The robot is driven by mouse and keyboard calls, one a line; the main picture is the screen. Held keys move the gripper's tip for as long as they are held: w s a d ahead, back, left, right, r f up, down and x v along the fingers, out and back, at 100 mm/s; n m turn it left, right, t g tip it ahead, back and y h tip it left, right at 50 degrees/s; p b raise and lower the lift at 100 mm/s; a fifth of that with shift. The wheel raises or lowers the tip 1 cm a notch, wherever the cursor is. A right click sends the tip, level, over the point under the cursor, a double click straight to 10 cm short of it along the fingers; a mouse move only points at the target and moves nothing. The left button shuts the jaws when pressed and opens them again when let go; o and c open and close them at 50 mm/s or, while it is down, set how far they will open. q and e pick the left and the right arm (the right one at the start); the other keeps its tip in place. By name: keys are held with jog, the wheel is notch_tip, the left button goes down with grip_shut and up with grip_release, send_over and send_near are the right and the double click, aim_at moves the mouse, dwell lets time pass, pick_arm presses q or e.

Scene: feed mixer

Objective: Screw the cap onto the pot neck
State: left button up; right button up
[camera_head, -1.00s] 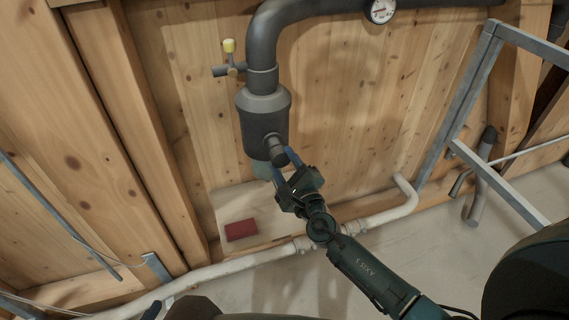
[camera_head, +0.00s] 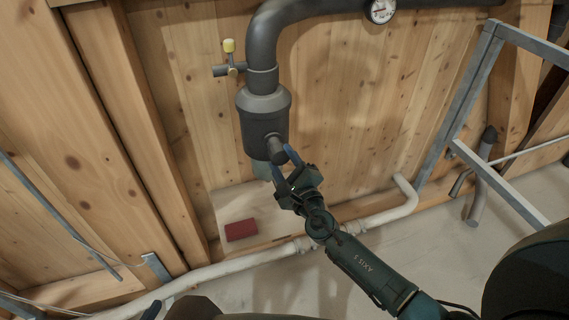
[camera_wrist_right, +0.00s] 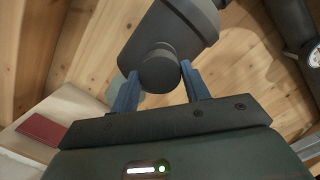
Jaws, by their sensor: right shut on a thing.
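The dark grey pot (camera_head: 262,122) hangs from a thick pipe on the wooden wall, its short neck (camera_head: 266,138) pointing out and down toward me. The round dark cap (camera_head: 277,153) sits at the end of the neck, in line with it; I cannot tell how far it is threaded. My right gripper (camera_head: 283,162) is shut on the cap, one blue finger on each side. The right wrist view shows the cap (camera_wrist_right: 160,70) face-on between the fingers (camera_wrist_right: 161,88). A blue tip at the bottom left, perhaps my left gripper (camera_head: 152,311), barely shows.
A small valve with a yellow knob (camera_head: 229,46) and a gauge (camera_head: 381,10) are on the piping above. A red block (camera_head: 240,230) lies on a pale board (camera_head: 222,206) below the pot. A white pipe (camera_head: 230,266) runs low along the wall, and a metal frame (camera_head: 470,90) stands right.

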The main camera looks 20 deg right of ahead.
jog(key=shift+w, duration=1.25)
jog(key=o, duration=1)
jog(key=shift+o, duration=0.2)
jog(key=s+d+f, duration=0.1)
jog(key=s, duration=1.2)
jog(key=shift+d, duration=0.3)
